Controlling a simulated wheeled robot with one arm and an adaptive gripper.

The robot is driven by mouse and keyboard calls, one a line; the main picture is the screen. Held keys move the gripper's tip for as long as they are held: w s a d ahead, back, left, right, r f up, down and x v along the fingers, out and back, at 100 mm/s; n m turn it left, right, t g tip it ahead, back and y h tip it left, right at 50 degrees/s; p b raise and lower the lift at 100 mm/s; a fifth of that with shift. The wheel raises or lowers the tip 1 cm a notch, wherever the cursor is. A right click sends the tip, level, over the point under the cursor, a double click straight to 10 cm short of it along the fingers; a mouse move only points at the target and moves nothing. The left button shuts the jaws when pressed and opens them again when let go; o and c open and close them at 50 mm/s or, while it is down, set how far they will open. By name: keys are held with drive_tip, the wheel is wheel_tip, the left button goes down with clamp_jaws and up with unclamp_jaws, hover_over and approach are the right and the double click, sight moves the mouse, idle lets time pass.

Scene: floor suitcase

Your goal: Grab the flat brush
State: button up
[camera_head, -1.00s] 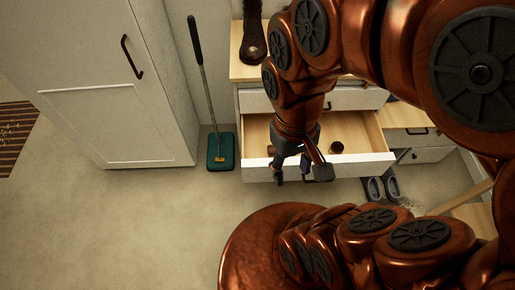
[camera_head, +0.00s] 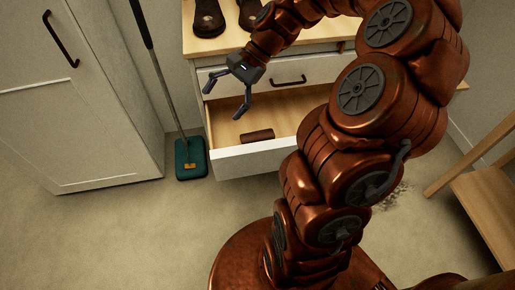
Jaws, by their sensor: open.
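My arm hides the drawer's right side.
Brown shoes (camera_head: 208,18) stand on the cabinet top (camera_head: 205,45). A closed drawer with a dark handle (camera_head: 289,82) is above the open one. A teal floor mop (camera_head: 190,158) leans left, beside a white wardrobe (camera_head: 90,110). A wooden frame (camera_head: 485,205) stands right. Floor at front left is clear.

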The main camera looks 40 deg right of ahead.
drive_tip(key=w+d+f+m+t+y+b, duration=0.1)
drive_tip(key=w+d+f+m+t+b, duration=0.15)
drive_tip(key=d+f+m+b, duration=0.6)
drive_tip(key=w+d+f+m+t+b, duration=0.15)
drive_tip(key=d+f+m+t, duration=0.25)
drive_tip(key=d+f, duration=0.9)
drive_tip(key=b, duration=0.3)
approach(259, 135)
drive_tip(key=shift+x, duration=1.9)
drive_tip(key=shift+b+x, duration=0.95)
drive_tip(key=shift+x, duration=1.85)
drive_tip(key=shift+w, duration=0.1)
drive_tip(key=c, duration=1.5)
